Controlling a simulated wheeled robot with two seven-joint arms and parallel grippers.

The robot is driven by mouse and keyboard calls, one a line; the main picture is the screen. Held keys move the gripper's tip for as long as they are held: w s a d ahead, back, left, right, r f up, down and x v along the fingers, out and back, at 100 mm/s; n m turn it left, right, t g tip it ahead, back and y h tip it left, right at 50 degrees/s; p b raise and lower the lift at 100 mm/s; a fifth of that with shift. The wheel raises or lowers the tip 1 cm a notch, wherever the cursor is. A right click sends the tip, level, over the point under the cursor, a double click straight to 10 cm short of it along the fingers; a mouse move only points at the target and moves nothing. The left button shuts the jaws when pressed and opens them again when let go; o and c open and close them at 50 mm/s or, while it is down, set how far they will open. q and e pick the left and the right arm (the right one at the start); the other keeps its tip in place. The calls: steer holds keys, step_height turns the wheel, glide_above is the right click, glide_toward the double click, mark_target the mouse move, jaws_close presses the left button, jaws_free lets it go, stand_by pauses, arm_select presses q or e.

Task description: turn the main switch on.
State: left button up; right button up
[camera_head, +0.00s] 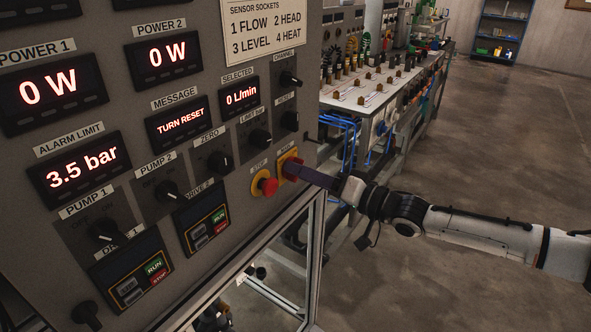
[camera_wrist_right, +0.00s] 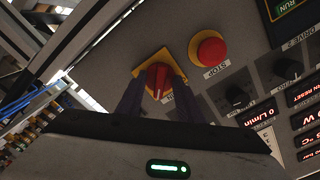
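The main switch (camera_head: 289,166) is a red rotary knob on a yellow square plate, at the lower right corner of the grey control panel. It also shows in the right wrist view (camera_wrist_right: 158,80), where its raised red handle stands nearly upright in the picture. My right gripper (camera_head: 296,168) reaches it from the right, with its dark fingers at the plate. In the right wrist view the gripper (camera_wrist_right: 160,83) has one finger on each side of the knob, with a gap to the narrow handle. In the head view the fingers partly hide the knob. My left gripper is out of view.
A red stop button (camera_head: 266,184) on a yellow base sits just left of the switch. The message display (camera_head: 181,124) reads TURN RESET, and both power displays read 0 W. A bench (camera_head: 370,95) with fittings stands behind. The floor at right is clear.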

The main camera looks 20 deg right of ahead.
steer(key=v, duration=0.7)
stand_by(0.3)
steer(key=b+v, duration=0.1)
steer(key=v, duration=0.9)
steer(key=shift+b, duration=0.35)
steer(key=shift+s+d, duration=0.1)
steer(key=shift+s, duration=0.05)
steer(key=shift+c, duration=0.4)
stand_by(1.1)
